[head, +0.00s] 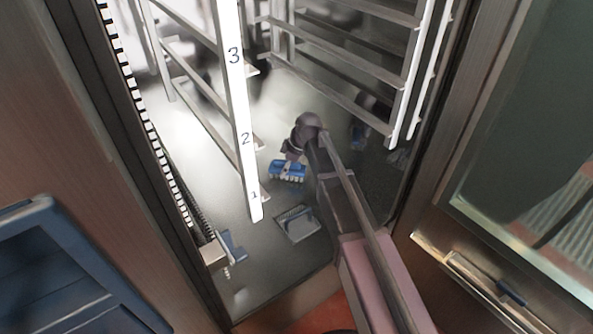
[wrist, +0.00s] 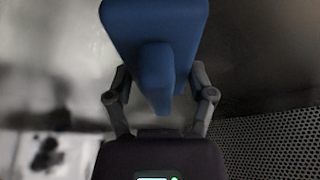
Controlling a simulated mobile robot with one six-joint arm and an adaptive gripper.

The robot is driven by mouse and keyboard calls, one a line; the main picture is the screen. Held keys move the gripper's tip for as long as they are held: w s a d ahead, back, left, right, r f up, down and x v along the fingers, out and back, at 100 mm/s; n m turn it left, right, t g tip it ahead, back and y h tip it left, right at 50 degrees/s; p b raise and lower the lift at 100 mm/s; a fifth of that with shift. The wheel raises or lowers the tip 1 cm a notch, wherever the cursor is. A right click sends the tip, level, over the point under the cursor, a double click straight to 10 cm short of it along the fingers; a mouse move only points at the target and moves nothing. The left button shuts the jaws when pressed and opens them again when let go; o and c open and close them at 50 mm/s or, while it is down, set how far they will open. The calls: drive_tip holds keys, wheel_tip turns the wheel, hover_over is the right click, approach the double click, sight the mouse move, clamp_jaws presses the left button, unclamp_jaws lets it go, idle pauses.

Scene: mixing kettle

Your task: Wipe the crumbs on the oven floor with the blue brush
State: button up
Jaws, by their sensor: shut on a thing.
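The blue brush (head: 287,170) is inside the oven, low over the grey oven floor (head: 258,258), with pale bristles at its lower edge. My gripper (head: 291,158) is shut on it. In the wrist view the brush (wrist: 155,25) fills the upper middle, its blue handle between the two grey fingers of my gripper (wrist: 160,88). The bristles are hidden there. I cannot tell if the bristles touch the floor. No crumbs can be made out for certain; dark blurred patches at the lower left of the wrist view may be reflections.
A rack post (head: 240,125) marked 1, 2 and 3 stands left of my arm. More rack rails (head: 330,85) are behind and right. A square grate (head: 298,223) lies in the floor. The glass door (head: 530,150) is at right, a blue crate (head: 65,270) at left.

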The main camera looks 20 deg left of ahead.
idle(0.3)
drive_tip(key=shift+s+a+f, duration=0.15)
drive_tip(key=shift+s+a, duration=1.05)
drive_tip(key=shift+s, duration=0.3)
drive_tip(key=shift+s, duration=0.1)
drive_tip(key=shift+s+a+f, duration=0.1)
drive_tip(key=shift+s+a, duration=0.7)
drive_tip(key=shift+s, duration=0.1)
drive_tip(key=shift+s+a+b, duration=0.3)
drive_tip(key=shift+s+a, duration=0.1)
drive_tip(key=shift+s, duration=0.1)
drive_tip(key=shift+s, duration=0.15)
drive_tip(key=shift+s+a, duration=1.15)
drive_tip(key=shift+s, duration=0.15)
